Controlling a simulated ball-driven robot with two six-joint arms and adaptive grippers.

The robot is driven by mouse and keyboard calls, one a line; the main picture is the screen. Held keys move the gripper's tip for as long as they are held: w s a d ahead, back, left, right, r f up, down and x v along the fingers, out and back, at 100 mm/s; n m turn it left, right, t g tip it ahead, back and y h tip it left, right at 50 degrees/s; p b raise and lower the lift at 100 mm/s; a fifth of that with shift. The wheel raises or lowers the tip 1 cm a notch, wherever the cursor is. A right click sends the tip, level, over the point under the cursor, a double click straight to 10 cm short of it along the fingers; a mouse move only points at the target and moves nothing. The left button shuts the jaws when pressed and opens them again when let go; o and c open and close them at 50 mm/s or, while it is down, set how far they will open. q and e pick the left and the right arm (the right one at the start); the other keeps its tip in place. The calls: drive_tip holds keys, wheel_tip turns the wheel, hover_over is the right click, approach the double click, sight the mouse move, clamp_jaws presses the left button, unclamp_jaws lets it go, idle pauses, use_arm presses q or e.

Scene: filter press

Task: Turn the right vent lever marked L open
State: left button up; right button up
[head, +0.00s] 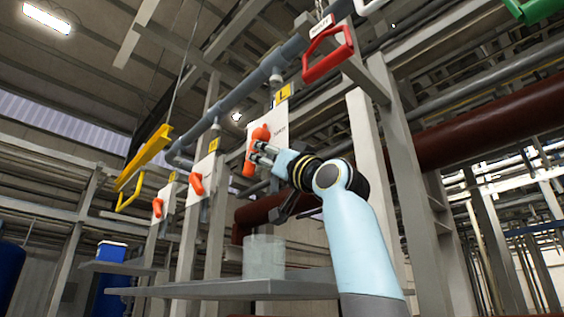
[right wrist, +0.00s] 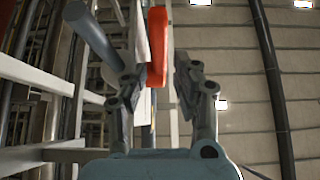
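The right vent lever (head: 260,133) is orange and hangs on a white plate below a yellow tag marked L (head: 283,94). Its handle points down, tilted slightly to the lower left. My right gripper (head: 262,153) is at the middle of this handle and hides part of it. In the right wrist view, the orange lever (right wrist: 157,45) stands between the two spread fingers of the right gripper (right wrist: 159,78). The left finger is close to the lever, and a gap shows on the right; I cannot tell whether either touches. My left gripper is out of view.
Two more orange levers (head: 196,184) (head: 157,207) hang on plates to the left. A clear container (head: 264,257) stands on a grey shelf (head: 225,289) below. A red handle (head: 328,55) hangs above right, and a yellow bar (head: 150,155) is at left.

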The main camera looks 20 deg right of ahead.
drive_tip(key=v, duration=0.9)
drive_tip(key=shift+s, duration=0.25)
drive_tip(key=shift+d, duration=0.15)
drive_tip(key=shift+c, duration=0.4)
